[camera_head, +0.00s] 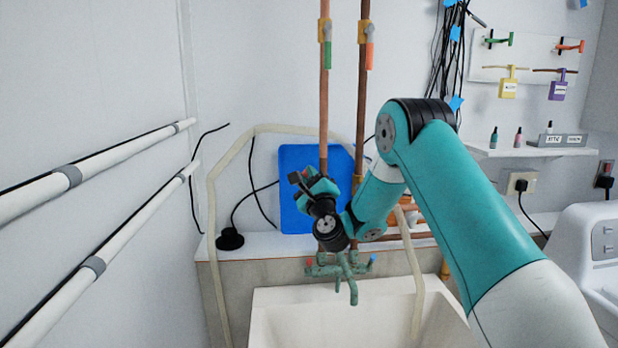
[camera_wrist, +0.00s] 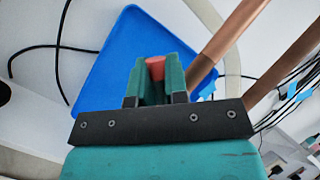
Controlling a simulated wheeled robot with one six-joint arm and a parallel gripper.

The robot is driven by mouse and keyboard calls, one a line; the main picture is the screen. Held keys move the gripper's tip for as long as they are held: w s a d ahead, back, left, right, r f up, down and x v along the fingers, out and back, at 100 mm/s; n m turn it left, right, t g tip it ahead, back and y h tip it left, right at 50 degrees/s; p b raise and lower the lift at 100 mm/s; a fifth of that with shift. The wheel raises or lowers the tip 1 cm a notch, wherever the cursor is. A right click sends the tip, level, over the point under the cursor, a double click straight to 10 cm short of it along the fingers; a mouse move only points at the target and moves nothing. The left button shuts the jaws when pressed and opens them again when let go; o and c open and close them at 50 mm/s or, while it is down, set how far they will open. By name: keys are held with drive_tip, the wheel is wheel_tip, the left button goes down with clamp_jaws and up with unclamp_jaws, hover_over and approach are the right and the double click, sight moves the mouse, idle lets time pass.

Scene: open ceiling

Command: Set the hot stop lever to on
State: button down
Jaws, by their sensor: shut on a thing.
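My gripper (camera_head: 308,182) is in front of the left copper pipe (camera_head: 324,110) and the blue board (camera_head: 293,215), above the sink tap. In the wrist view its two green fingers (camera_wrist: 155,88) are shut on a red-orange piece (camera_wrist: 155,68) that looks like a lever end. Only its tip shows between the fingers; the rest is hidden. In the head view the gripper and arm hide this piece, so its angle cannot be told. Higher up, a green lever (camera_head: 327,55) hangs down on the left pipe and an orange lever (camera_head: 369,56) on the right pipe (camera_head: 362,110).
A verdigris tap (camera_head: 342,268) with red and blue handles stands over the white sink (camera_head: 275,308). A pale hose (camera_head: 213,230) loops around the area. Black cables (camera_head: 447,60) hang to the right. White rails (camera_head: 100,170) run along the left wall.

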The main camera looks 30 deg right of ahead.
drive_tip(key=shift+f, duration=0.1)
drive_tip(key=c, duration=1.1)
unclamp_jaws()
drive_tip(key=shift+c, duration=0.2)
